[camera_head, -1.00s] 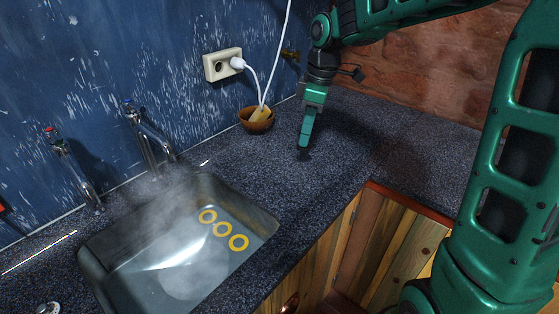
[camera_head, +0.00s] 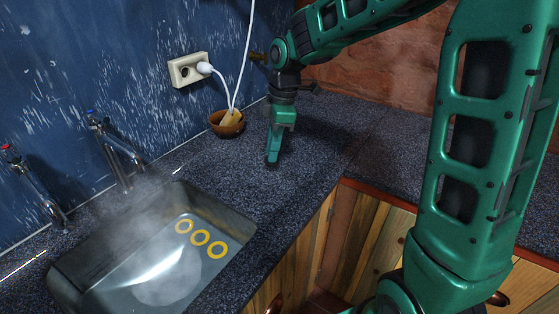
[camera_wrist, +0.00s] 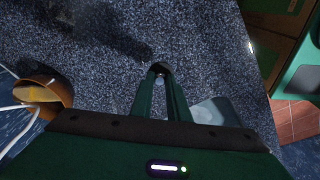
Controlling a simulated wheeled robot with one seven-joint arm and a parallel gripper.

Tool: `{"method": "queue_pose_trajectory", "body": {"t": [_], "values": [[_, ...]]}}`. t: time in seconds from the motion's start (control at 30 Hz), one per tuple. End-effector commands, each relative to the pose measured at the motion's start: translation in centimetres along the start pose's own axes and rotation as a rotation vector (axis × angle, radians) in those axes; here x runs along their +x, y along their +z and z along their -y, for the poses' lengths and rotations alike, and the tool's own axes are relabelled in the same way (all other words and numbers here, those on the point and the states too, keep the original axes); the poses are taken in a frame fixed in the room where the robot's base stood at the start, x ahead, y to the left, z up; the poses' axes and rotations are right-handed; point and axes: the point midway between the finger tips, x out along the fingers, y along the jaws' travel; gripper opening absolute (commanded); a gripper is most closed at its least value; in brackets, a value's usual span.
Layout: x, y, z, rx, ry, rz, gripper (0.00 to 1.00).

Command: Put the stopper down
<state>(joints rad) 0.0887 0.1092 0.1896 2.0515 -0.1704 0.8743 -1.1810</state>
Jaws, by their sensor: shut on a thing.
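My gripper (camera_head: 273,157) points down over the speckled dark countertop (camera_head: 315,165), to the right of the sink. It is shut on a small dark stopper (camera_head: 271,165), which shows as a dark spot below the fingertips. In the wrist view the dark rounded stopper (camera_wrist: 161,68) sits at the ends of the two green fingers. It is at or very close to the counter surface; I cannot tell whether it touches.
The sink (camera_head: 66,283) holds steaming water and yellow rings (camera_head: 201,237). A brown bowl (camera_head: 227,130) with a cable in it stands behind my gripper, under the wall socket (camera_head: 187,70). Two taps stand behind the sink. The counter to the right is clear.

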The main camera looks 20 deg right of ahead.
Motion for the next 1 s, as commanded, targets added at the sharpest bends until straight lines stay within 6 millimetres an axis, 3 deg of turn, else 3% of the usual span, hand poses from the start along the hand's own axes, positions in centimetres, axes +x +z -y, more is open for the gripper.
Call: {"method": "queue_pose_trajectory", "body": {"t": [0.1, 0.33, 0.6, 0.93, 0.97, 1.0], "values": [[0.7, 1.3, -0.7, 0.002, -0.002, 0.000, 0.00], [1.7, 2.0, -0.9, -0.001, -0.002, 0.000, 0.00], [4.9, 2.5, -0.7, 0.001, -0.003, 0.000, 0.00], [5.1, 2.5, -0.8, 0.000, -0.001, 0.000, 0.00], [5.1, 2.5, -0.8, 0.000, 0.000, 0.000, 0.22], [5.1, 2.5, -0.8, 0.000, 0.000, 0.000, 0.32]]}}
